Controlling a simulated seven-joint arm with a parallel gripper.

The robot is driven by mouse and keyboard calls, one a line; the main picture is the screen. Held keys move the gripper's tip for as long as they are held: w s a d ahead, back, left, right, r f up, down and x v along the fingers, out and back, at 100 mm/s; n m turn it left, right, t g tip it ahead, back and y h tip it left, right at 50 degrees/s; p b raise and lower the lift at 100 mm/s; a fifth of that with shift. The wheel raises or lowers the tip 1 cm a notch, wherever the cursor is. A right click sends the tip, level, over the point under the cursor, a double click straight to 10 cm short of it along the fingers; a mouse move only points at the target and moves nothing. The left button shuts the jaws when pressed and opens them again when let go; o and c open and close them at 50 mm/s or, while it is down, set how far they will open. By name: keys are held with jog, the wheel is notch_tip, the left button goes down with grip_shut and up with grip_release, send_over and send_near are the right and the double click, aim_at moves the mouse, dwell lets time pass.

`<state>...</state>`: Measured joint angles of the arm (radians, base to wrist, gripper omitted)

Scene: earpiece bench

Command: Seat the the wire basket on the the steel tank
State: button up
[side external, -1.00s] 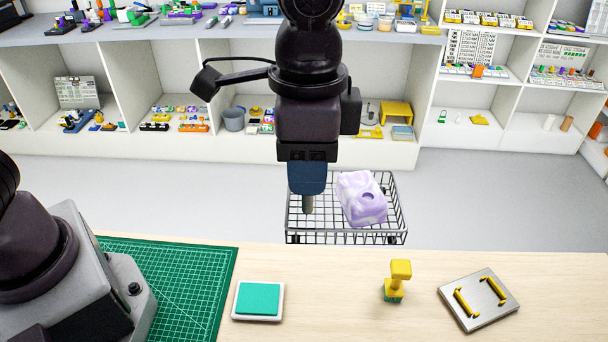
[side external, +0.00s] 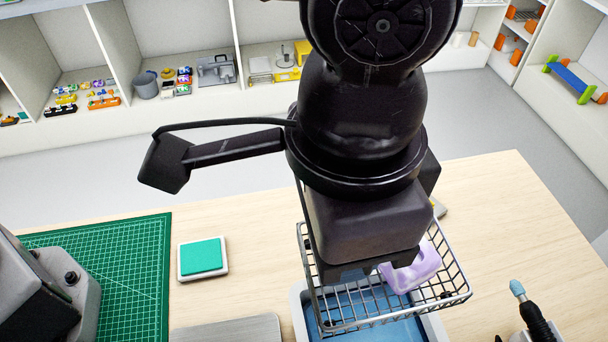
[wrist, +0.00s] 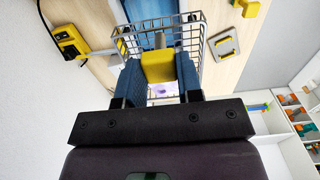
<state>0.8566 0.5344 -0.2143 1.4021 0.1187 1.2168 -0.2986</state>
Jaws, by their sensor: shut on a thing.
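The wire basket (side external: 455,284) hangs from my gripper (wrist: 158,66), with a lilac marbled block (side external: 412,270) inside it. My blue fingers are shut on a yellow grip (wrist: 158,67) on the basket's post; in the side external view my wrist hides them. The steel tank (side external: 298,302), a pale-rimmed tub with blue inside, lies below the basket. The basket overlaps it in the picture and reaches past its right side. I cannot tell whether they touch. The basket also shows ahead of my fingers in the wrist view (wrist: 196,32).
A green pad in a white frame (side external: 202,258) and a green cutting mat (side external: 105,275) lie to the left. A metal plate (side external: 235,331) is at the front edge. A black tool with a blue tip (side external: 535,318) stands at the right. Bare wood lies behind and right of the tank.

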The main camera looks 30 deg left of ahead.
aim_at(343, 299)
jog(key=shift+s+d, duration=0.6)
jog(key=shift+d, duration=0.2)
jog(key=shift+f, duration=2.55)
jog(key=shift+f, duration=0.1)
jog(key=shift+f, duration=6.15)
jog(key=o, duration=1)
